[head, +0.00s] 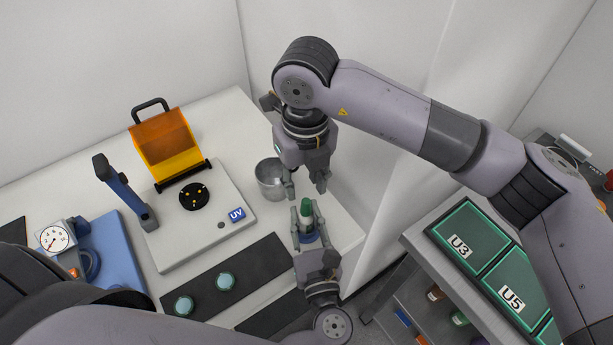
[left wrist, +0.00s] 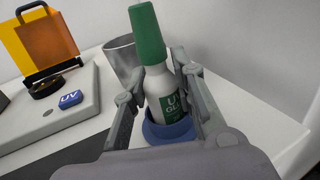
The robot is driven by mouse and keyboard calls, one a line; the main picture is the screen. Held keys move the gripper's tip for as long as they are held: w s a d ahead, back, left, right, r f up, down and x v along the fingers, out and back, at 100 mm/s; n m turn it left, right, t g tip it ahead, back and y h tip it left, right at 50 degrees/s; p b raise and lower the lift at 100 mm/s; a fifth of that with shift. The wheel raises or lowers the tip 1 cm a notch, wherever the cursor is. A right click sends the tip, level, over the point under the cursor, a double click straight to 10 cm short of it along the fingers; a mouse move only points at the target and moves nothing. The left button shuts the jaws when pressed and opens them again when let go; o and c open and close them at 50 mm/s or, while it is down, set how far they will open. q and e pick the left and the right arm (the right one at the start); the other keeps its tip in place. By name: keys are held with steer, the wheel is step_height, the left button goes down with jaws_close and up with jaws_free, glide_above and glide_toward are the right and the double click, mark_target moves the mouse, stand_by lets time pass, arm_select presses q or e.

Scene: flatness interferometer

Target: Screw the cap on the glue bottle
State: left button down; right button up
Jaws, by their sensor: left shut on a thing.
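The white glue bottle (head: 307,224) stands upright in a blue ring-shaped holder (left wrist: 168,132) at the table's right side. In the left wrist view the bottle (left wrist: 168,92) shows a green-and-white label partly reading "UV GL". The tall green cap (head: 306,207) sits on top of the bottle; in the left wrist view the cap (left wrist: 147,35) looks slightly tilted with it. I cannot tell how tightly it is seated. My left gripper (head: 307,216) is shut on the bottle's body, one finger on each side. My right gripper (head: 306,192) is open, pointing down just above the cap, apparently empty.
A metal cup (head: 270,180) stands close behind the bottle. A UV base plate (head: 180,245) with an orange shield (head: 165,142) is to the left. Two pale green round pieces (head: 225,281) lie on a dark mat. Green trays (head: 466,241) sit on a cart at right.

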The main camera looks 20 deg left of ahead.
mark_target(306, 200)
steer(key=n, duration=0.6)
steer(key=shift+d+r+n, duration=0.1)
steer(key=shift+r+n, duration=0.1)
steer(key=shift+n, duration=0.2)
steer(key=n, duration=0.3)
steer(key=shift+r+n, duration=0.1)
steer(key=shift+n, duration=0.3)
steer(key=n, duration=0.4)
steer(key=shift+d, duration=0.15)
steer(key=shift+f, duration=3.95)
steer(key=shift+c, duration=0.2)
jaws_close()
